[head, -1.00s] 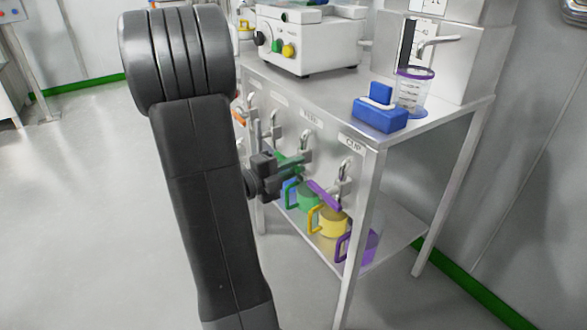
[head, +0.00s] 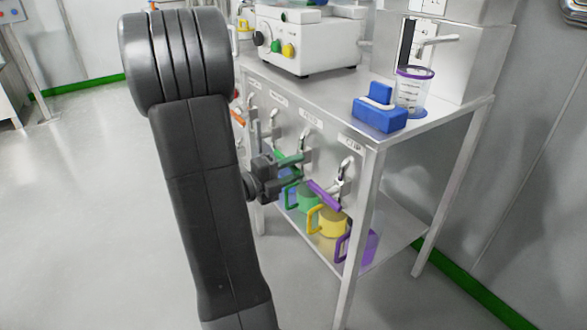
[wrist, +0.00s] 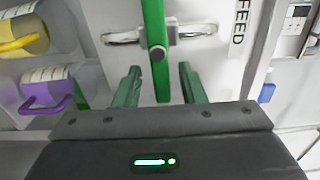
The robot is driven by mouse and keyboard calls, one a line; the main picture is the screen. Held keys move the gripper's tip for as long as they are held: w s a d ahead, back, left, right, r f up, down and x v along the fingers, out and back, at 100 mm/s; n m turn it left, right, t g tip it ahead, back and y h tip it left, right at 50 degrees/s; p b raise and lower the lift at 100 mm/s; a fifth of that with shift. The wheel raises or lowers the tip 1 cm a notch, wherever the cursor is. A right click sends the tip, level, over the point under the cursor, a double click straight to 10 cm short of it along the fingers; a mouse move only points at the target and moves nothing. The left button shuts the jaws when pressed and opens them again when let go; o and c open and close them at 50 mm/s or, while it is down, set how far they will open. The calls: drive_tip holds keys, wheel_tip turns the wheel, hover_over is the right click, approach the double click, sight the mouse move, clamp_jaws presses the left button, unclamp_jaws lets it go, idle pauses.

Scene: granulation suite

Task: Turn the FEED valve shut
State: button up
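The FEED valve shows in the wrist view as a green lever (wrist: 155,70) crossing a metal pipe (wrist: 195,31), with its pivot on the pipe. The FEED label (wrist: 239,20) is to its right there and stands above the valve in the head view (head: 311,121). My gripper (wrist: 160,78) is open, its two green fingers one on each side of the lever's near end, with a visible gap on both sides. In the head view my gripper (head: 296,168) is in front of the panel, and the fingers partly cover the valve, so the lever is hard to make out.
A neighbouring valve with a purple lever (head: 323,195) is close to the right of my gripper. Green (head: 308,200), yellow (head: 334,222) and purple (head: 368,247) jugs stand on the lower shelf. A blue block (head: 380,114) and a clear beaker (head: 413,92) are on the top. The floor at left is clear.

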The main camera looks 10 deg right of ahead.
drive_tip(key=p+v, duration=0.3)
drive_tip(key=v, duration=1.1)
drive_tip(key=shift+w+d, duration=0.1)
drive_tip(key=shift+d, duration=0.05)
drive_tip(key=b+x, duration=0.3)
drive_tip(key=x, duration=1)
drive_tip(key=shift+w+d, duration=0.1)
drive_tip(key=shift+d, duration=0.2)
drive_tip(key=shift+a+r, duration=0.1)
drive_tip(key=shift+a, duration=0.05)
drive_tip(key=p+v, duration=0.3)
drive_tip(key=v, duration=1)
drive_tip(key=b+x, duration=0.3)
drive_tip(key=x, duration=1)
drive_tip(key=shift+d, duration=0.25)
drive_tip(key=shift+a+r+n+p, duration=0.1)
drive_tip(key=shift+r+n+p, duration=0.15)
drive_tip(key=shift+n, duration=0.55)
drive_tip(key=shift+a+r+n+p, duration=0.1)
drive_tip(key=shift+r+n, duration=0.1)
drive_tip(key=shift+n, duration=0.6)
